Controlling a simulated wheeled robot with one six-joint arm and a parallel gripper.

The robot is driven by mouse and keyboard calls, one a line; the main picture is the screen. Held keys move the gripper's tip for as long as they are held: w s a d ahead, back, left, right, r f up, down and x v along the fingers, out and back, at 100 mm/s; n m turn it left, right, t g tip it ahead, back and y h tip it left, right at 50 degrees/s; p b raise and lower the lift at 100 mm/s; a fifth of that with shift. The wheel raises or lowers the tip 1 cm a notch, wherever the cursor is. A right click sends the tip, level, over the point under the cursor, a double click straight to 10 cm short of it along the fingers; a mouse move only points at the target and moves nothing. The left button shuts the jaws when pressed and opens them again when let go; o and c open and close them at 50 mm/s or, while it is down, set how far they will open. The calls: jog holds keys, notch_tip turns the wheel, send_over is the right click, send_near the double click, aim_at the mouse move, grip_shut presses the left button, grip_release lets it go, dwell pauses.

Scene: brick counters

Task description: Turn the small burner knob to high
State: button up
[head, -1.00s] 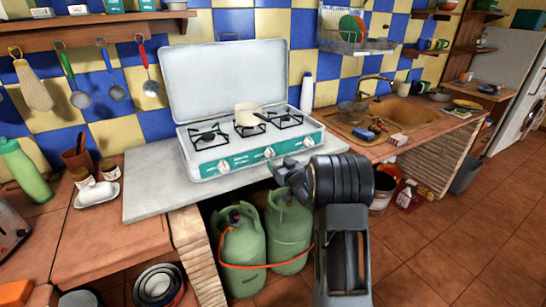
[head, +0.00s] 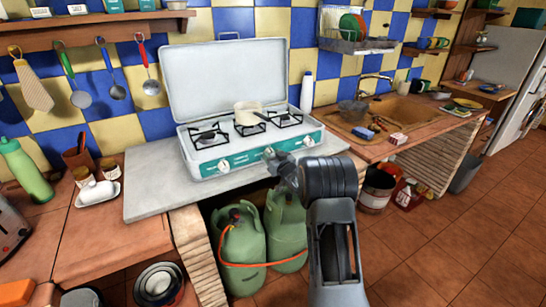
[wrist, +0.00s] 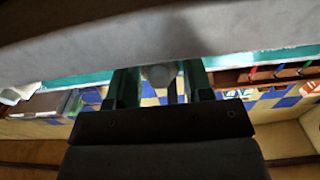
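The white camping stove (head: 240,150) stands on the counter with its lid up. Its teal front panel carries three pale knobs: left (head: 223,166), middle (head: 269,152) and right (head: 308,140). I cannot tell which serves the small burner, nor read the knob settings. My gripper (head: 278,168) is just in front of the panel, near and below the middle knob. In the wrist view my gripper (wrist: 160,85) has its two fingers apart, with a rounded grey knob (wrist: 160,74) showing between them. I cannot tell whether the fingers touch it.
A cream pot (head: 248,113) sits on the middle burner. Grey counter (head: 150,187) extends left of the stove. Two green gas bottles (head: 286,225) stand below, with an orange hose. The sink (head: 385,115) is at the right. The floor at the right is mostly clear.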

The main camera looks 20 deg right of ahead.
jog(key=c, duration=0.6)
jog(key=shift+o, duration=0.2)
jog(key=shift+f, duration=0.1)
jog(key=shift+b, duration=0.5)
jog(key=shift+f+n+b, duration=0.15)
jog(key=shift+n+b, duration=0.25)
jog(key=n+b, duration=0.2)
jog(key=b, duration=0.1)
jog(key=shift+f+b, duration=0.15)
jog(key=shift+b, duration=0.25)
jog(key=n+b, duration=0.3)
jog(key=b, duration=0.2)
jog(key=shift+n, duration=0.4)
jog(key=n+b, duration=0.6)
jog(key=shift+a+b, duration=0.1)
jog(key=shift+b, duration=0.2)
jog(key=shift+r+n+b, duration=0.15)
jog(key=shift+n+b, duration=0.75)
jog(key=shift+n, duration=0.35)
jog(key=shift+r+n+b, duration=0.1)
jog(key=shift+n+b, duration=0.75)
jog(key=shift+n, duration=0.4)
